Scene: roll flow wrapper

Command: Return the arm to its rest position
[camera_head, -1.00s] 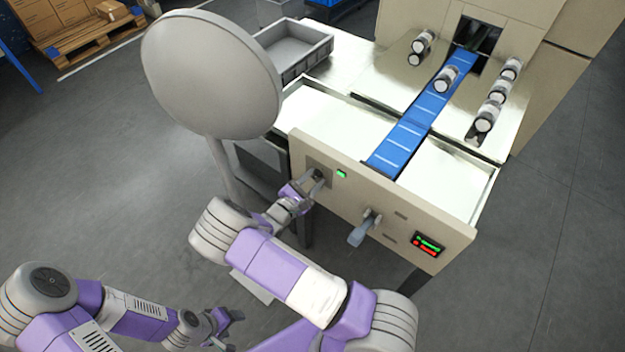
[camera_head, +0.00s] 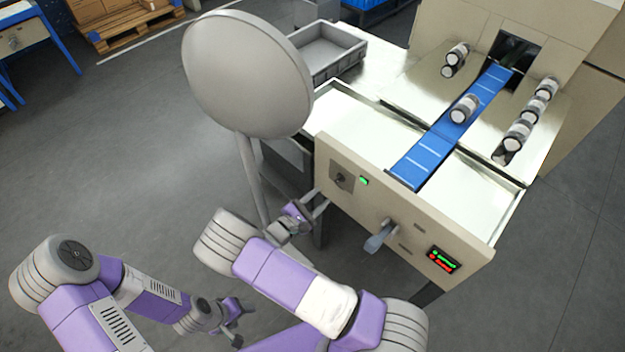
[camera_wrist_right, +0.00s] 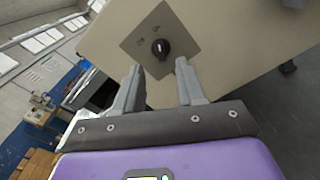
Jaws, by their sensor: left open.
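My right gripper (camera_wrist_right: 160,66) is open and empty, its two fingers apart, seen in the right wrist view. The black rotary knob (camera_wrist_right: 160,48) on its square grey plate (camera_wrist_right: 136,45) is beyond the fingertips, and nothing is held. In the head view my right gripper (camera_head: 316,205) is just in front of and below the knob (camera_head: 341,179), apart from it. My left gripper (camera_head: 236,322) is low at the bottom left, open and away from the machine.
The panel (camera_head: 400,225) also carries a green light (camera_head: 364,181), a grey lever (camera_head: 379,238) and a small display (camera_head: 443,259). A round grey disc on a post (camera_head: 247,75) stands close to my right forearm. Rolls (camera_head: 464,108) lie on the blue conveyor (camera_head: 424,153). Floor at left is clear.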

